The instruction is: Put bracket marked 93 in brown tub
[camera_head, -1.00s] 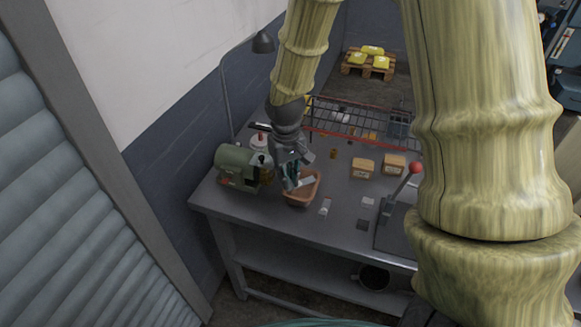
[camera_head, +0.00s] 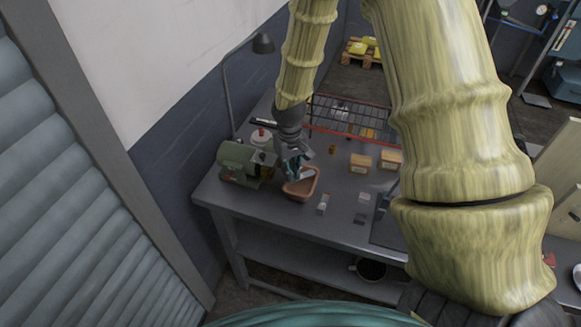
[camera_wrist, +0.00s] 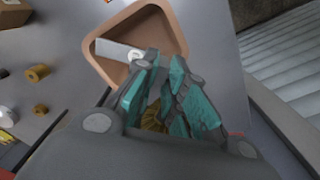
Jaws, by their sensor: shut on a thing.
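The brown tub (camera_head: 301,195) stands on the grey bench near the front left, and its open top also shows in the wrist view (camera_wrist: 98,68). My gripper (camera_head: 291,174) is just over the tub. In the wrist view its teal-padded fingers (camera_wrist: 158,75) are close together at the tub's near side. A flat light-grey bracket with a hole (camera_wrist: 117,49) reaches from the fingertips across the tub opening; it looks held at one end. Its marking cannot be read. A brownish-yellow piece shows between the fingers, its nature unclear.
A green machine (camera_head: 238,160) stands just left of the tub, with a lamp (camera_head: 262,44) behind. Two tan boxes (camera_head: 360,163) (camera_head: 390,159) sit to the right. Small pieces (camera_head: 323,203) lie right of the tub. A red-edged wire rack (camera_head: 345,115) is at the back.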

